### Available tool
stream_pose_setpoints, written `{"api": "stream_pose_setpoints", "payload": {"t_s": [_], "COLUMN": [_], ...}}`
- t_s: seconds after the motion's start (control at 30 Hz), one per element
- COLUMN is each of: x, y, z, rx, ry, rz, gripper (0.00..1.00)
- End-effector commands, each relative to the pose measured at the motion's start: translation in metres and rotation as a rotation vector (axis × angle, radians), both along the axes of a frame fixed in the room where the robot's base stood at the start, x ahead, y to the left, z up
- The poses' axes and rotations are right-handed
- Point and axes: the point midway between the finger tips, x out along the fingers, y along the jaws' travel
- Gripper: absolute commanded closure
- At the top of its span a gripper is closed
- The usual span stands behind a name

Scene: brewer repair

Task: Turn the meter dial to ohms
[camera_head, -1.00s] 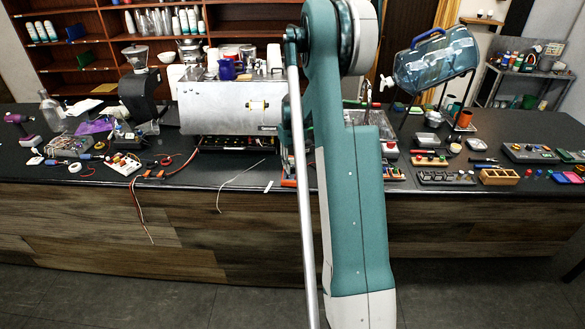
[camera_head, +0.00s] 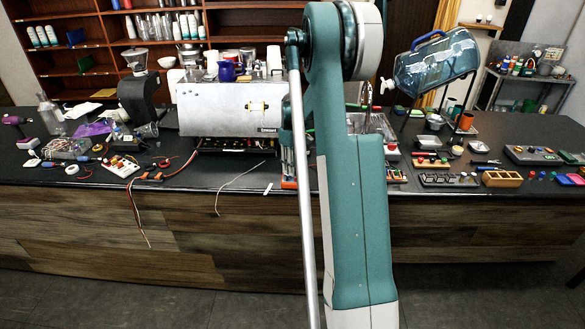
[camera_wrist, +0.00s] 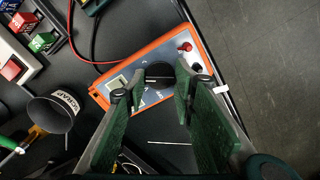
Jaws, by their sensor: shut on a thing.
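The meter has an orange case and a grey-blue face (camera_wrist: 146,61), lying on the dark counter in the wrist view. Its round black dial (camera_wrist: 159,72) lies at the fingertips of my gripper (camera_wrist: 152,87). The green finger pads are on either side of it, shut on the dial. The dial's pointer and the marking it faces are too small to read. In the head view my own arm hides the gripper and most of that part of the counter.
A red jack (camera_wrist: 186,46) stands on the meter, and red and black leads curve beside it. A silver brewer (camera_head: 225,108) stands left of my arm on the cluttered counter.

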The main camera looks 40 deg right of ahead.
Motion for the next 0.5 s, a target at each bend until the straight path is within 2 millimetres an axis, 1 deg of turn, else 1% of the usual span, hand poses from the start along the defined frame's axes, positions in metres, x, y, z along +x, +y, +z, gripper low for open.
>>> {"api": "stream_pose_setpoints", "payload": {"t_s": [0.2, 0.23, 0.3, 0.33, 0.5], "x": [0.0, 0.0, 0.0, 0.0, 0.0], "y": [0.0, 0.0, 0.0, 0.0, -0.0001], "z": [0.0003, 0.0003, 0.0003, 0.0002, 0.0001], "rx": [0.0, 0.0, 0.0, 0.0, 0.0], "ry": [0.0, 0.0, 0.0, 0.0, 0.0], "rz": [-0.001, -0.001, -0.001, -0.001, -0.001], "gripper": [0.86, 0.71, 0.62, 0.59, 0.59]}}
